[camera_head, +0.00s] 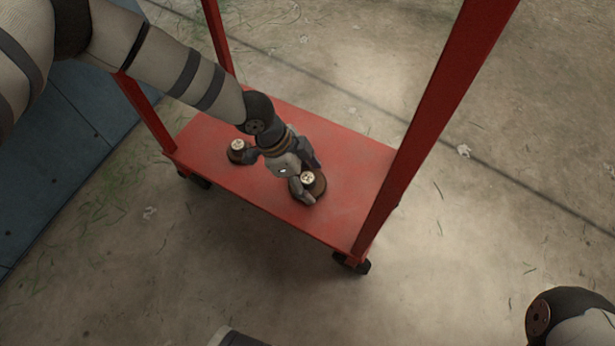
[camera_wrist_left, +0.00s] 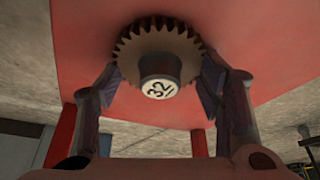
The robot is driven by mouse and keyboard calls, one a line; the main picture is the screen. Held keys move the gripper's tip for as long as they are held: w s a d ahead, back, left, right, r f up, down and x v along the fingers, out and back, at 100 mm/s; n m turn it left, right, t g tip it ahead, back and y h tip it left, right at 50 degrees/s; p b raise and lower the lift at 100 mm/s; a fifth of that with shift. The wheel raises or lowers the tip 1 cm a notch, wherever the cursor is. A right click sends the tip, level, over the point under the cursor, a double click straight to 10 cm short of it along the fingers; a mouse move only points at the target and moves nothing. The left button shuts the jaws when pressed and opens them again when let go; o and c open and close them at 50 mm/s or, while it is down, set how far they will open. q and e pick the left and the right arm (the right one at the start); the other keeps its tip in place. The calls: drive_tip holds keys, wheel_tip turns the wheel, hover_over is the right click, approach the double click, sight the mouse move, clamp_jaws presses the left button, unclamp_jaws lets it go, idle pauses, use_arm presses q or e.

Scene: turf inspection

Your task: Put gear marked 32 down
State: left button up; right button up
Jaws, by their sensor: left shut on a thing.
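The gear marked 32 (camera_wrist_left: 160,62) is a dark toothed wheel with a hub and a pale label reading 32. In the head view the same gear (camera_head: 316,184) is at the front edge area of the red cart's shelf (camera_head: 345,216). My left gripper (camera_head: 308,182) is shut on this gear, with one finger on each side of it, as the left wrist view (camera_wrist_left: 165,95) also shows. The gear is at or just above the shelf; I cannot tell if it touches. My right gripper is not in view.
A second gear with a pale-topped hub (camera_head: 238,148) sits on the shelf's left part. Red posts (camera_head: 430,125) rise from the shelf corners. The shelf's right part is clear. A blue-grey panel (camera_head: 50,160) lies left of the cart.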

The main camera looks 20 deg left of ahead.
use_arm(q)
drive_tip(key=shift+s+f, duration=0.1)
drive_tip(key=shift+f, duration=0.2)
drive_tip(key=shift+a+f, duration=0.1)
drive_tip(key=shift+f, duration=0.05)
drive_tip(key=shift+c, duration=1.2)
drive_tip(key=o, duration=1.5)
drive_tip(key=shift+f, duration=0.1)
drive_tip(key=shift+c, duration=0.2)
drive_tip(key=shift+o, duration=0.7)
drive_tip(key=shift+f, duration=0.1)
